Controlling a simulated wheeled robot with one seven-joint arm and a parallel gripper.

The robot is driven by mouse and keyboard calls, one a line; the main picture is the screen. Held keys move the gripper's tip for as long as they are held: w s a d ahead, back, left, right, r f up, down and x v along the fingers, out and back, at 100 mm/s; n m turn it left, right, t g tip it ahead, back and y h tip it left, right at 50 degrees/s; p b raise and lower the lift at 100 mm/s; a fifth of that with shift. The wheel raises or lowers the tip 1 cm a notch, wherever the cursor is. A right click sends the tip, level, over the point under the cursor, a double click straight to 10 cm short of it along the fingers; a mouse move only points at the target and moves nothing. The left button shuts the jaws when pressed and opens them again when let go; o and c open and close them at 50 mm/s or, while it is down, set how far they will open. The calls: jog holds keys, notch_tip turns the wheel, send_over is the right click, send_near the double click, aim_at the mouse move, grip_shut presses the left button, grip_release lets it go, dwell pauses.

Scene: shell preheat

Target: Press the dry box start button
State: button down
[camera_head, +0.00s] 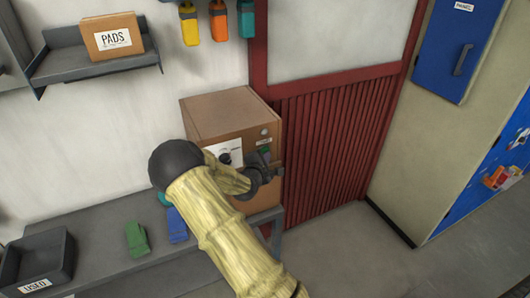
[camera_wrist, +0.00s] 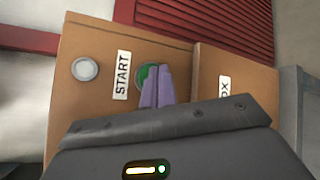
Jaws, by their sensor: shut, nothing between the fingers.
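The dry box (camera_head: 226,112) is a brown box standing on a grey bench. In the wrist view its face (camera_wrist: 105,103) carries a START label (camera_wrist: 122,75), and the green start button (camera_wrist: 143,76) is beside that label. My gripper (camera_head: 268,157) is in front of the box face. In the wrist view my gripper's purple fingers (camera_wrist: 157,82) are together with nothing between them. Their tips overlap the right part of the green button. I cannot tell whether they touch it. In the head view the green button (camera_head: 265,150) shows just above my gripper.
A pale round knob or lamp (camera_wrist: 85,69) is left of the START label. The grey bench (camera_head: 97,225) holds a green item (camera_head: 137,239), a blue item (camera_head: 177,226) and a USED tray (camera_head: 68,262). A PADS box (camera_head: 112,37) sits on a shelf. Open floor lies to the right.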

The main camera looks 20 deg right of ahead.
jog(key=shift+w+a, duration=0.1)
jog(key=shift+w, duration=0.35)
dwell(0.5)
jog(key=shift+s, duration=1.05)
jog(key=shift+s+d, duration=0.2)
jog(key=shift+s, duration=2.25)
